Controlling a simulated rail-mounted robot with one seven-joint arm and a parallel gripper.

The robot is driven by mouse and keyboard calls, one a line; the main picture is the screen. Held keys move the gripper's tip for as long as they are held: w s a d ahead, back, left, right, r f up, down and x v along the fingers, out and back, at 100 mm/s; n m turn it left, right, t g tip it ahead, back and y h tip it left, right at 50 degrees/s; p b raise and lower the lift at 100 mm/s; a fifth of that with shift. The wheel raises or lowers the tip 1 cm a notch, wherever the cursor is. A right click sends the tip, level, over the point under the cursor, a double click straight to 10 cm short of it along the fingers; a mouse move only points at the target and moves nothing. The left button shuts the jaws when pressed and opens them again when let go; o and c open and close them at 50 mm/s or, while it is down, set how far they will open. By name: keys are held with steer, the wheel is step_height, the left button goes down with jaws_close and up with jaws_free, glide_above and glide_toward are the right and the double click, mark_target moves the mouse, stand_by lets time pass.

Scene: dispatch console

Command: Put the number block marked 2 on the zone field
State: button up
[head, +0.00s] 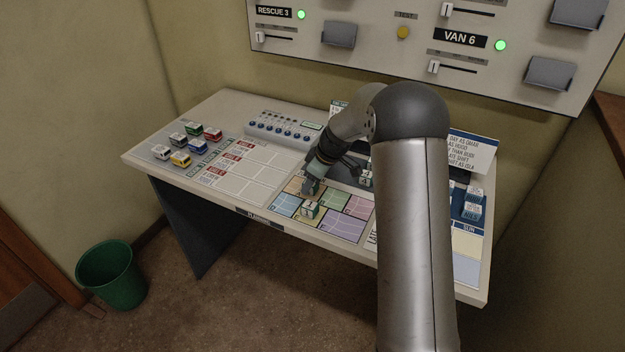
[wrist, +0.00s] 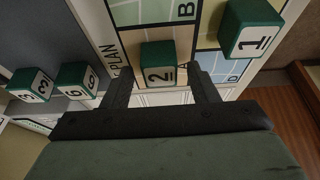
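The number block marked 2 (wrist: 158,65), green with a white face, stands on the zone plan (head: 356,206) of coloured lettered fields, near its edge strip. My gripper (wrist: 158,80) is open, one finger on each side of block 2, with a gap showing at both sides; it seems not to touch it. In the head view my gripper (head: 309,186) is low over the plan's back left part and largely hides that block. The block marked 1 (wrist: 250,29) stands on the plan nearby and shows in front of my gripper in the head view (head: 311,210).
Blocks marked 6 (wrist: 76,79) and 3 (wrist: 30,84) stand on a grey surface beside the plan. Toy vehicles (head: 187,142) stand at the console's left. A switch panel (head: 285,128) and a printed card (head: 472,152) stand behind. My arm hides part of the right side.

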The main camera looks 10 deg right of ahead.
steer(key=shift+r+p, duration=0.35)
steer(key=b+v, duration=0.2)
steer(key=v, duration=0.8)
steer(key=s+a+r+m+g+h, duration=0.1)
steer(key=s+a+r+m, duration=0.1)
steer(key=s, duration=0.6)
steer(key=s+a+r+m+h, duration=0.1)
steer(key=s+m, duration=0.1)
steer(key=s, duration=0.7)
steer(key=s+f+m, duration=0.2)
steer(key=s+m, duration=0.1)
steer(key=s, duration=0.7)
steer(key=s+f+m+g+h, duration=0.1)
steer(key=s+f+m, duration=0.1)
steer(key=s, duration=0.8)
steer(key=shift+a+m, duration=0.25)
steer(key=shift+m, duration=0.35)
